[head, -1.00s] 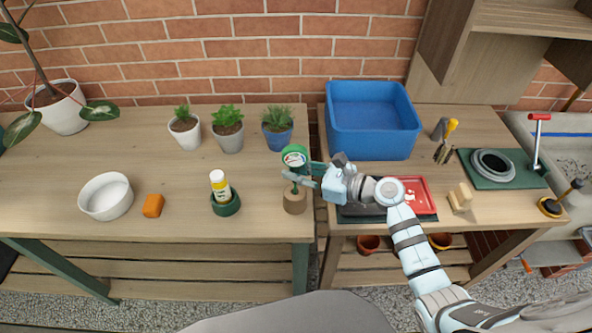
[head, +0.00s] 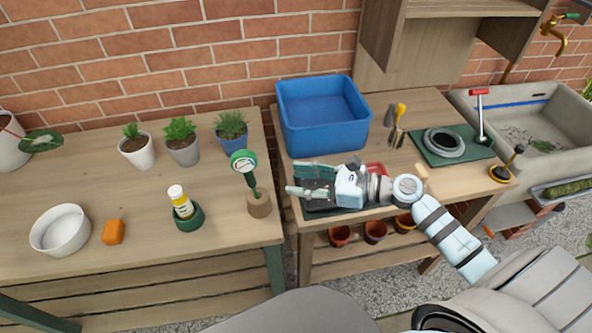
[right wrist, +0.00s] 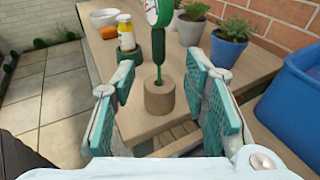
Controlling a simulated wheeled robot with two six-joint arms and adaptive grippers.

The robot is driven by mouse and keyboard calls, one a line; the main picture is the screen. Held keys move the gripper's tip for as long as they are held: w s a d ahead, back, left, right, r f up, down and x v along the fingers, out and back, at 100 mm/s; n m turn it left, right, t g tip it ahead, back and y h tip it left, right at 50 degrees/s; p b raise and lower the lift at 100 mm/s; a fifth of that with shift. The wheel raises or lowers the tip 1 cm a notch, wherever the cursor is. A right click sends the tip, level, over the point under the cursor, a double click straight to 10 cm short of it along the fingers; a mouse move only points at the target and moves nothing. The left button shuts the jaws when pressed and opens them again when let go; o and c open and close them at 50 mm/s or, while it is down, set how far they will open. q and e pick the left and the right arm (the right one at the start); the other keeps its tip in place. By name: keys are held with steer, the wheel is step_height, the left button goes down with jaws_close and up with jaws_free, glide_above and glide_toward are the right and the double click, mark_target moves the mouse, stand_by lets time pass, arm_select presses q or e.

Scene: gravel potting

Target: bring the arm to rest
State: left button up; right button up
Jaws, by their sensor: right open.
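My right gripper (head: 312,182) is open and empty above the right-hand bench, over the dark tray (head: 318,210) near its left edge. In the right wrist view its two green-padded fingers (right wrist: 160,110) are spread apart. Beyond them stands a green round-dial gauge (head: 244,162) in a wooden holder (head: 259,205) on the left bench. The gauge and holder also show in the right wrist view, apart from the fingers. My left gripper is not in view.
A blue bin (head: 322,115) stands behind my right gripper. Several potted plants line the left bench's back. A yellow-labelled bottle (head: 182,204) stands in a green holder, beside an orange block (head: 113,232) and a white bowl (head: 60,230). A green mat (head: 475,150) lies at the right.

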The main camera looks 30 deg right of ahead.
steer(key=s+a+f+n+g+h, duration=0.3)
steer(key=s+a+f+n+g, duration=0.3)
steer(key=s+f+n, duration=0.7)
steer(key=s+d+f+n+g+h, duration=0.1)
steer(key=s+d+f+n+h, duration=0.1)
steer(key=s+d+n+h, duration=1)
step_height(320, 180, down, 18)
steer(key=a+n+g+y, duration=0.1)
steer(key=a+n+y, duration=0.1)
steer(key=s+d+f+g, duration=0.1)
steer(key=s+f, duration=1.2)
steer(key=shift+s+g, duration=0.15)
steer(key=shift+g, duration=0.15)
